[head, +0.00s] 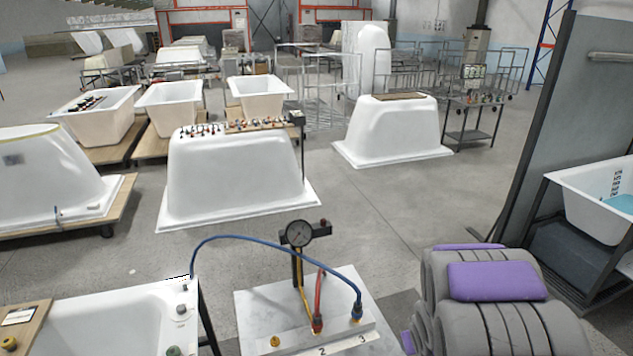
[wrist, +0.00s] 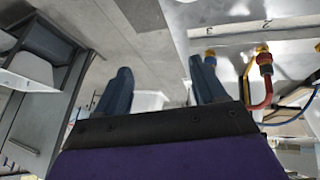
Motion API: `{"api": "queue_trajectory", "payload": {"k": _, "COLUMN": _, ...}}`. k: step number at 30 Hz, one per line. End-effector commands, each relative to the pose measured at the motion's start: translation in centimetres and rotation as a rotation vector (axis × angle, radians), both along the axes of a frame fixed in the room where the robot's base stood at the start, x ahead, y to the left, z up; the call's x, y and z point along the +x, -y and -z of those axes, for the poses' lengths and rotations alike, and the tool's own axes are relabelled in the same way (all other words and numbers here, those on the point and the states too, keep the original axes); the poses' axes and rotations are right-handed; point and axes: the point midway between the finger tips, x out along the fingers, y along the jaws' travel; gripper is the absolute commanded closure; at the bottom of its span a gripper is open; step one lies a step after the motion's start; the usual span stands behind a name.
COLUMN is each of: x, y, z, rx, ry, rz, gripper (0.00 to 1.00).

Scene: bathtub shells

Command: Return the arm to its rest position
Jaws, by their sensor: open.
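My gripper (wrist: 160,64) shows in the wrist view with its two dark blue fingers spread apart. I see nothing held between them; grey floor and a white shape show in the gap. The purple and dark body of the gripper fills the bottom of that view. The wrist view looks upside down. In the head view, grey and purple parts of my arm (head: 490,290) are folded at the lower right, beside the white block (head: 262,312). I cannot make out the fingers there.
A gauge (head: 298,233) stands on the block. A blue hose (head: 270,241) runs from a fitting on the block to the near tub's corner (head: 185,297). In the wrist view, a red hose (wrist: 264,88) is right of the gripper. A rack (head: 545,150) stands at right; floor ahead (head: 400,210) is clear.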

Motion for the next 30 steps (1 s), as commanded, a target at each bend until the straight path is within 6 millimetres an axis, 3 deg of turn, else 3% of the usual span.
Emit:
{"api": "queue_trajectory", "payload": {"k": 11, "x": -10.1, "y": -2.3, "z": -4.4, "rx": 0.012, "ry": -0.232, "rz": 0.158, "gripper": 0.3}}
{"api": "queue_trajectory", "payload": {"k": 24, "x": -26.1, "y": -8.9, "z": -7.3, "rx": 0.136, "ry": -0.542, "rz": 0.214, "gripper": 0.3}}
{"api": "queue_trajectory", "payload": {"k": 30, "x": -31.3, "y": -10.8, "z": -8.0, "rx": 0.172, "ry": -0.643, "rz": 0.198, "gripper": 0.3}}
